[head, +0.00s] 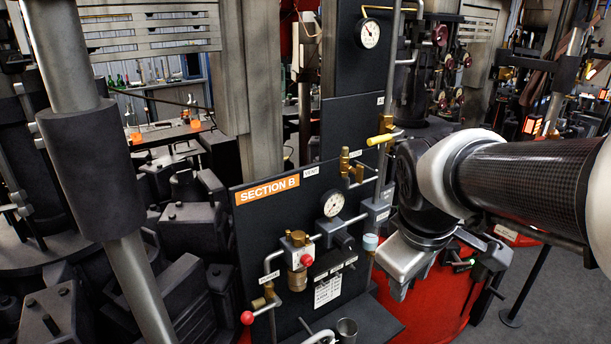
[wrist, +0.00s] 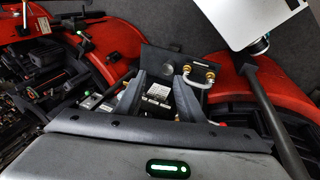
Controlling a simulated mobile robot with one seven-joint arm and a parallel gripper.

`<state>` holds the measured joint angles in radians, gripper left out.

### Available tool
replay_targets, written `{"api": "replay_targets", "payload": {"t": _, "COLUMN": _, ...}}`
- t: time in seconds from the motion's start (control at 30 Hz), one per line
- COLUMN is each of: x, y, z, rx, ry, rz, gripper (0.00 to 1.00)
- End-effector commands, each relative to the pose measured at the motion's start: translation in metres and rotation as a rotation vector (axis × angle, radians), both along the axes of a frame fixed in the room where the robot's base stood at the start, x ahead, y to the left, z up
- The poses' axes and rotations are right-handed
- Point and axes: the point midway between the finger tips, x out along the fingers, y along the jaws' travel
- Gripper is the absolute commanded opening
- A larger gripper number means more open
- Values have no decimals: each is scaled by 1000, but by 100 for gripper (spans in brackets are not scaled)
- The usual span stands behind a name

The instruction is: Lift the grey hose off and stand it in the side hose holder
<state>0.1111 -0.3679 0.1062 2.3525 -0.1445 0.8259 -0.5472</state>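My gripper (wrist: 160,90) is open in the wrist view, with its two dark fingers apart and nothing seen between them. In the head view my gripper (head: 400,288) hangs right of the black panel. A light grey curved hose (wrist: 197,84) sits by two brass fittings in the wrist view, just right of the right finger and apart from it. A light grey bent piece (head: 319,337), likely the same hose, is cut by the head view's bottom edge. Beside it stands an open grey cup (head: 347,330); I cannot tell whether this is the side hose holder.
The SECTION B panel (head: 267,189) carries gauges, valves and a red knob (head: 247,317). A yellow-handled valve (head: 383,138) is close to my arm. A red curved base (head: 440,310) lies below my gripper.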

Motion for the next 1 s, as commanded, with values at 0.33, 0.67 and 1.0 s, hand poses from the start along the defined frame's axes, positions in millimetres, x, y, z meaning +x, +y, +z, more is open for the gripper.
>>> {"api": "replay_targets", "payload": {"t": 0.33, "x": 75, "y": 78, "z": -132, "rx": -177, "ry": 219, "rz": 1125, "gripper": 35}}
{"api": "replay_targets", "payload": {"t": 0.67, "x": 87, "y": 126, "z": -176, "rx": -173, "ry": 164, "rz": 1524, "gripper": 35}}
{"api": "replay_targets", "payload": {"t": 1.0, "x": 97, "y": 135, "z": -247, "rx": -173, "ry": 167, "rz": 1523, "gripper": 35}}
